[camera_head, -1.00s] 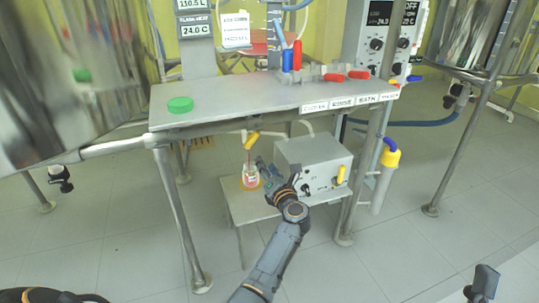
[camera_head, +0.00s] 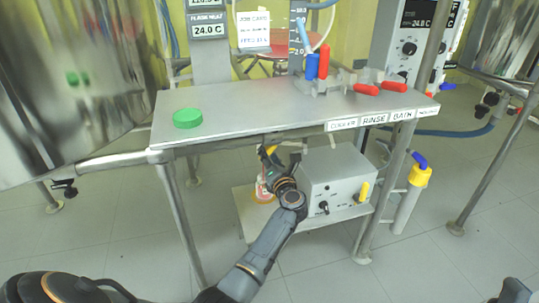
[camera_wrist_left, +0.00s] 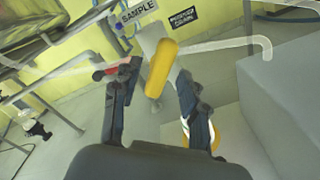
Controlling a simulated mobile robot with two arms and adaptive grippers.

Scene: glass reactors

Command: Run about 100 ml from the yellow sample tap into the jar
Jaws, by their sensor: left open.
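The yellow sample tap handle (camera_head: 271,150) hangs under the front edge of the steel bench, partly behind my left gripper (camera_head: 279,163). In the left wrist view the yellow handle (camera_wrist_left: 161,68) stands tilted between the two spread fingers of my left gripper (camera_wrist_left: 157,76), near a SAMPLE label (camera_wrist_left: 138,10). The gripper is open; contact with the handle cannot be told. The jar (camera_head: 262,191), with a red and white label, stands below the tap on the lower shelf, partly hidden by the gripper. Its liquid level cannot be read. A part of my right gripper (camera_head: 515,292) shows at the bottom right.
A green lid (camera_head: 187,118) lies on the bench top (camera_head: 240,108). Red and blue valve handles sit on the bench. Steel legs flank the shelf.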

